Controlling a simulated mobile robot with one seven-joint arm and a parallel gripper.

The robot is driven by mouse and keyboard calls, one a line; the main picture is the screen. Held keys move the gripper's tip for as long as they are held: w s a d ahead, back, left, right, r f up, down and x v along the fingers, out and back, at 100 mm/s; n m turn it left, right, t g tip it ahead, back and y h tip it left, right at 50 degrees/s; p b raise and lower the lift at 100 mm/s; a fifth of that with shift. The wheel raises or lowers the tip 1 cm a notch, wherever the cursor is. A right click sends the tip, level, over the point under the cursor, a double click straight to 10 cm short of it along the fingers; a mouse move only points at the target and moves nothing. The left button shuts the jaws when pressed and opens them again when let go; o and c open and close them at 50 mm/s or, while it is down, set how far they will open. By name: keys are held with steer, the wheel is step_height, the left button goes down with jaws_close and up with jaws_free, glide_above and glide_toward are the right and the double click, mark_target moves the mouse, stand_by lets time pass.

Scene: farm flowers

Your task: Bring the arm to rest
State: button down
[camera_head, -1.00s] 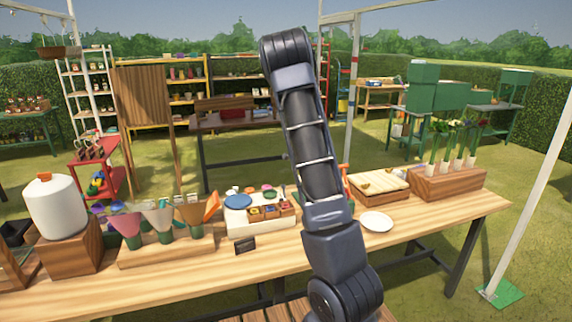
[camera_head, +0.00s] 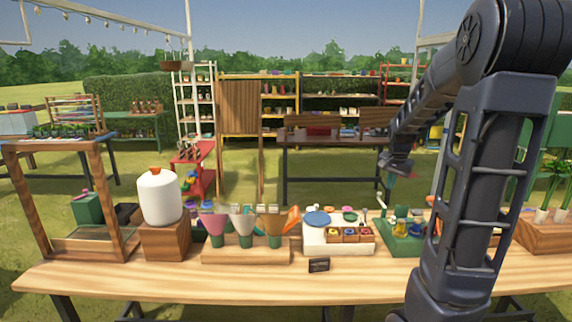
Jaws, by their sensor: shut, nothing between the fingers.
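My arm rises at the right of the head view, bends at the top and reaches away from me over the table. My gripper (camera_head: 386,181) hangs at its far end, small and dark, in the air above the back right of the wooden table (camera_head: 180,280). It is shut, with nothing seen in it. It is apart from the green tray (camera_head: 402,246) below it. My arm hides part of the table's right side.
On the table stand a white canister (camera_head: 159,196) on a wooden block, a wooden holder (camera_head: 245,250) with several cones, a white board (camera_head: 315,242) with small pots, and a wooden frame (camera_head: 110,200). The front strip of the table is clear.

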steer(key=s+a+r+n, duration=0.2)
steer(key=s+a, duration=0.1)
steer(key=s, duration=0.6)
steer(key=s+a+r+n+t, duration=0.1)
steer(key=s+a+n, duration=0.2)
steer(key=s, duration=0.5)
steer(key=s+a+r+n, duration=0.2)
steer(key=s+a, duration=0.1)
steer(key=s, duration=0.6)
steer(key=shift+s+a+r+n+t+y, duration=0.3)
steer(key=shift+a+n, duration=0.05)
steer(key=shift+n, duration=0.05)
stand_by(1.1)
